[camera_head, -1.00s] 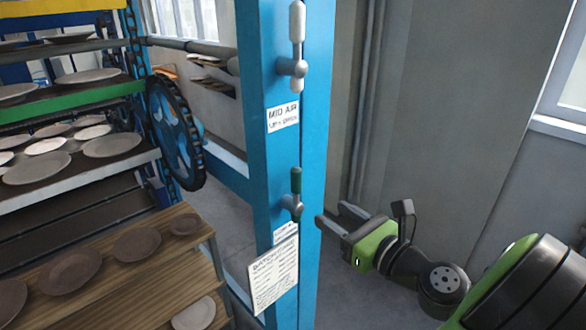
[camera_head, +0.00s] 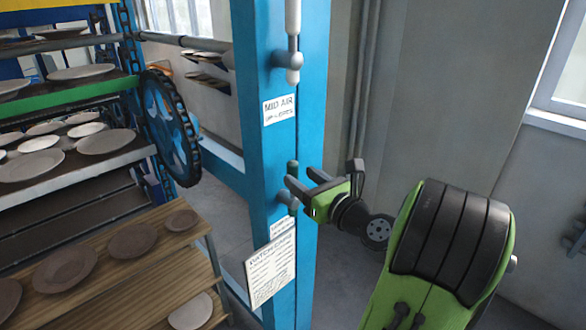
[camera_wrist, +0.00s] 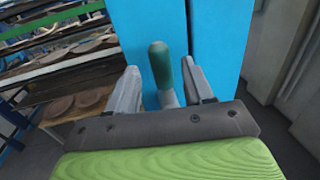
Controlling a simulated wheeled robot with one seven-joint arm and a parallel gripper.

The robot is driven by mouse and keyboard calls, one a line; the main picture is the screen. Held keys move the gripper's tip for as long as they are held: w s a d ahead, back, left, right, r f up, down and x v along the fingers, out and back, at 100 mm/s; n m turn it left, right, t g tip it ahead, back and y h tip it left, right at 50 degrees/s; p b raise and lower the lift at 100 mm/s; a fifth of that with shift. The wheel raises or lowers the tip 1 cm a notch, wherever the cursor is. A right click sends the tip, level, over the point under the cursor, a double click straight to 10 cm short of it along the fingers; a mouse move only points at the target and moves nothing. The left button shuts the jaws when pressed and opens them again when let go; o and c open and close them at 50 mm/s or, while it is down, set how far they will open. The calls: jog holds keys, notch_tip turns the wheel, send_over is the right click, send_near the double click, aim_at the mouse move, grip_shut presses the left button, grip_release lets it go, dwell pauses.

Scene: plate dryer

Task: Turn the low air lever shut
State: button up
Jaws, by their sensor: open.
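The low air lever (camera_head: 293,168) has a green handle that stands upright on a grey pivot, on the blue post. My gripper (camera_head: 299,184) is at this lever in the head view and partly hides it. In the wrist view the green handle (camera_wrist: 160,65) stands between the two grey fingers of my gripper (camera_wrist: 162,85), with visible gaps on both sides. The fingers are open. The label below the lever (camera_head: 282,227) is partly covered by a paper sheet.
The blue post (camera_head: 268,140) bears a white-handled lever (camera_head: 293,20) above the "MID AIR" label (camera_head: 279,109). A batch card (camera_head: 271,270) hangs below. Racks of plates (camera_head: 105,142), a chain wheel (camera_head: 170,125) and a wooden shelf (camera_head: 130,265) stand left. Grey wall is right.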

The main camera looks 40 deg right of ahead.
aim_at(296, 173)
jog(key=w, duration=0.4)
jog(key=shift+w+d, duration=0.3)
grip_shut()
